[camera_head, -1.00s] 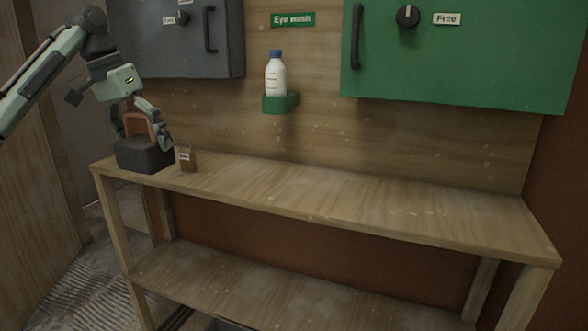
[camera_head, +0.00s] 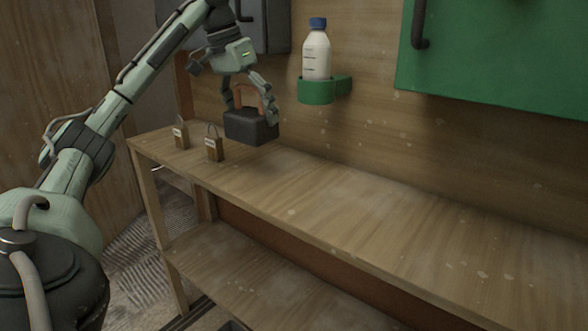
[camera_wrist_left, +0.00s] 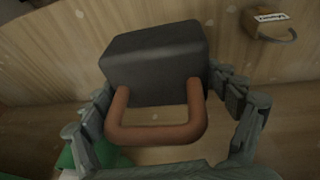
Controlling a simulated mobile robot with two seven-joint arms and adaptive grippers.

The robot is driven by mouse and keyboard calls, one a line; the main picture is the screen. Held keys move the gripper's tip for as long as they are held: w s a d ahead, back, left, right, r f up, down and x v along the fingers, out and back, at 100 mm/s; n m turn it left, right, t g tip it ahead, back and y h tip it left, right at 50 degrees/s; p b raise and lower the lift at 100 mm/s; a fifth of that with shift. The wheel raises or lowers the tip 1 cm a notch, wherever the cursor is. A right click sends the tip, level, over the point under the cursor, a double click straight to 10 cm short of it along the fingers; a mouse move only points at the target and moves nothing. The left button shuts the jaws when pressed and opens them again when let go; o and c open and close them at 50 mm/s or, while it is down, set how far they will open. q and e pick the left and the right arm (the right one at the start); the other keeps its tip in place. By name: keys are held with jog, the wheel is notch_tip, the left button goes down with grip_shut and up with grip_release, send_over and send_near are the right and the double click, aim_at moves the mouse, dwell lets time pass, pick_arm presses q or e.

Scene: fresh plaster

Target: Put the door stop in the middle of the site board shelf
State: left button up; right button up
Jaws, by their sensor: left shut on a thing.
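The door stop (camera_head: 250,128) is a dark block with a brown-orange loop handle (camera_wrist_left: 155,133). My left gripper (camera_head: 250,103) is shut on it, with fingers on both sides of the handle. The door stop appears held a little above the left part of the site board shelf (camera_head: 330,205), to the right of two padlocks. In the left wrist view the block (camera_wrist_left: 155,55) hangs between the fingers, over the wood. The shelf's right end is out of view. My right gripper is not in view.
Two small tagged padlocks, one (camera_head: 180,135) at the shelf's left end and one (camera_head: 214,148) nearer the door stop. An eye wash bottle (camera_head: 316,55) sits in a green holder (camera_head: 318,92) on the board. A green cabinet (camera_head: 490,60) hangs at right. The shelf's middle and right are clear.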

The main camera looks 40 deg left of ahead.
aim_at(266, 130)
pick_arm(q)
jog(key=d, duration=0.1)
jog(key=d+f, duration=0.1)
jog(key=d+f+b, duration=0.1)
jog(key=shift+w+d+f, duration=0.25)
jog(key=shift+d, duration=0.1)
jog(key=d+f, duration=0.2)
jog(key=d, duration=0.1)
jog(key=d+f, duration=0.1)
jog(key=d, duration=0.1)
jog(key=shift+w+b, duration=0.3)
jog(key=shift+b, duration=0.1)
notch_tip(266, 130, down, 3)
jog(key=shift+f+b, duration=0.15)
jog(key=shift+b, duration=0.45)
jog(key=shift+f, duration=0.2)
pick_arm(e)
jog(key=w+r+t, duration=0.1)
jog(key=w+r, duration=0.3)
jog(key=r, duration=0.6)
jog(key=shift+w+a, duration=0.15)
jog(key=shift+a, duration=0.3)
pick_arm(q)
jog(key=shift+f, duration=0.1)
jog(key=o, duration=1.4)
jog(key=shift+o, duration=0.9)
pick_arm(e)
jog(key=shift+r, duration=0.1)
